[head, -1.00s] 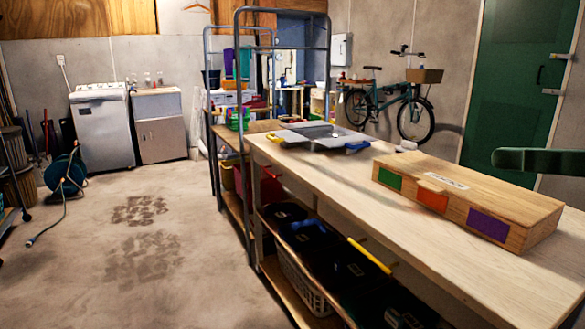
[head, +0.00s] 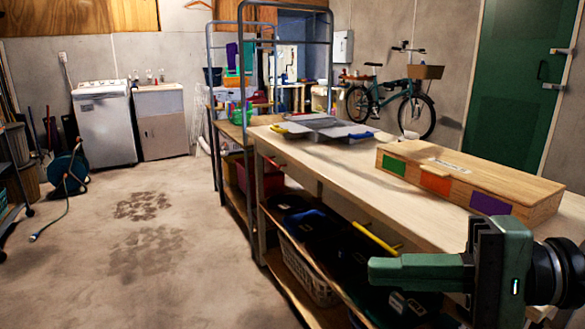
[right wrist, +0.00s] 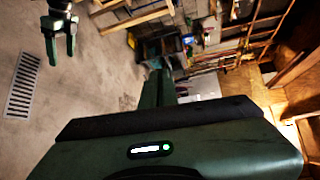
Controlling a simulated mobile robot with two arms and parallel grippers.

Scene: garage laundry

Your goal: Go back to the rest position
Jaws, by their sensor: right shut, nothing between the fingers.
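My right gripper (head: 372,272) shows at the lower right of the head view, green and black. It points left, in front of the workbench's near side, with its fingers shut and nothing between them. In the right wrist view its green body fills the lower part, and its fingers (right wrist: 160,85) point away over the room. A second green gripper, which looks like my left one (right wrist: 62,45), shows at the upper left of that view, above the concrete floor. Its two prongs are apart with nothing visible between them. The left arm is not in the head view.
A wooden workbench (head: 330,165) runs along the right, with a wooden box (head: 470,180) with coloured panels on top. The floor (head: 130,270) at left is open.

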